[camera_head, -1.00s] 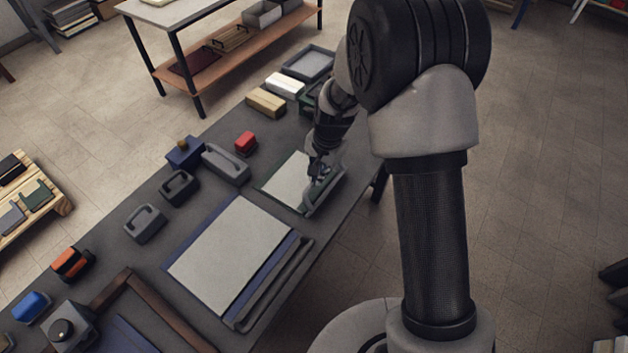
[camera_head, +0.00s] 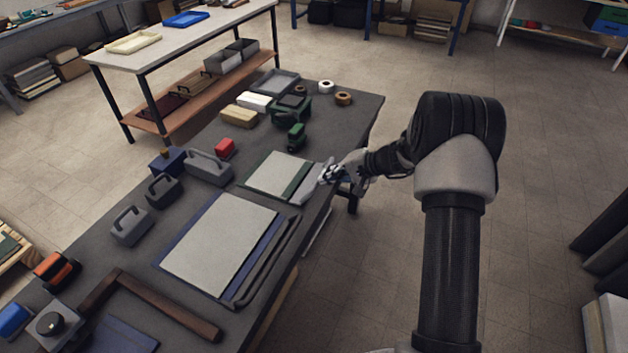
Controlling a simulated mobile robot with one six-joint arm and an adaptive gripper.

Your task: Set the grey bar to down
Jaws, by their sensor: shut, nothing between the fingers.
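A small board with a pale sheet on a green base (camera_head: 277,174) lies near the table's right edge. A light grey bar (camera_head: 309,190) runs along its right side, and its upper end is partly hidden by my gripper. I cannot tell if the bar lies flat or stands tilted. My gripper (camera_head: 326,175) is shut and empty at the bar's far end, on its outer side. I cannot tell whether it touches the bar. A larger board with a pale sheet on a blue base (camera_head: 218,244) lies nearer, with a dark grey bar (camera_head: 264,265) along its right side.
A small green object (camera_head: 296,137) stands beyond the small board. A brown frame (camera_head: 168,305) lies at the front. The floor right of the table is open.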

